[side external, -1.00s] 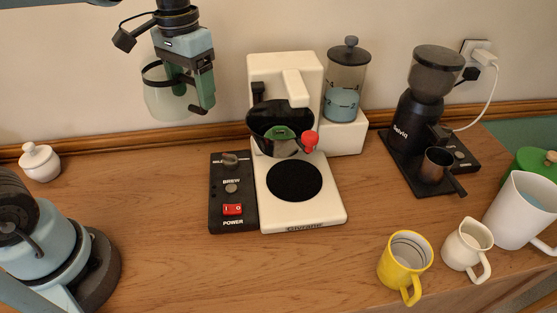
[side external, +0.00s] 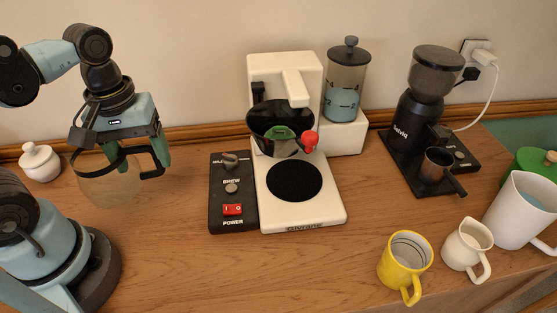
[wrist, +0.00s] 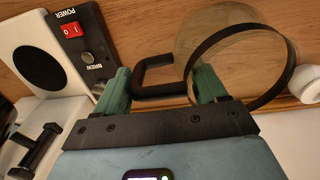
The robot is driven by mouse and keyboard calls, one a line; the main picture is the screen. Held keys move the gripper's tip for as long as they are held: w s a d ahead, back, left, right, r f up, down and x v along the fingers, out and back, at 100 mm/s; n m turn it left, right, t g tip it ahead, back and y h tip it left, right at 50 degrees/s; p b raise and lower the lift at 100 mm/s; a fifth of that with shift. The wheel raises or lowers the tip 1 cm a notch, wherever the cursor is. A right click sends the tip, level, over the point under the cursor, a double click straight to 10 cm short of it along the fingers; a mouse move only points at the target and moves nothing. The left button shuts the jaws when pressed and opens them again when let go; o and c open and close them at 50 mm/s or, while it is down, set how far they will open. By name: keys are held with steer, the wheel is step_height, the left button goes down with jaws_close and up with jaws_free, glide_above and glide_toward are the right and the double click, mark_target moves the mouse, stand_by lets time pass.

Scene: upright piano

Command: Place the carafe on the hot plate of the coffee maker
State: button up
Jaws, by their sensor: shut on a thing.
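The carafe (side external: 105,188) is clear glass with a black band and a black handle. It hangs above the left part of the counter, left of the coffee maker. My gripper (side external: 142,158) is shut on the carafe's handle, which shows between the green fingers (wrist: 160,88) in the wrist view. The carafe's glass body (wrist: 232,58) lies beyond the right finger there. The white coffee maker (side external: 325,213) stands mid-counter. Its round black hot plate (side external: 294,181) is bare, below the dark filter basket (side external: 265,118). The hot plate (wrist: 35,50) also shows at the wrist view's upper left.
The control panel (side external: 231,200) with a red power switch adjoins the coffee maker's left side. A small white lidded pot (side external: 40,163) stands behind the carafe. A black grinder (side external: 405,135), yellow mug (side external: 404,262) and white jugs (side external: 468,245) stand right. Counter left of the panel is clear.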

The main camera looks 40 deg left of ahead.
steer(key=shift+f, duration=3.4)
steer(key=shift+f, duration=0.15)
steer(key=o, duration=1.4)
step_height(320, 180, up, 12)
steer(key=shift+s+a, duration=0.15)
steer(key=w+f+m+t, duration=0.2)
steer(key=w+m+t, duration=0.5)
steer(key=w+m, duration=0.2)
steer(key=shift+w+d+f, duration=0.2)
steer(key=shift+w+f, duration=0.05)
steer(key=shift+w, duration=0.05)
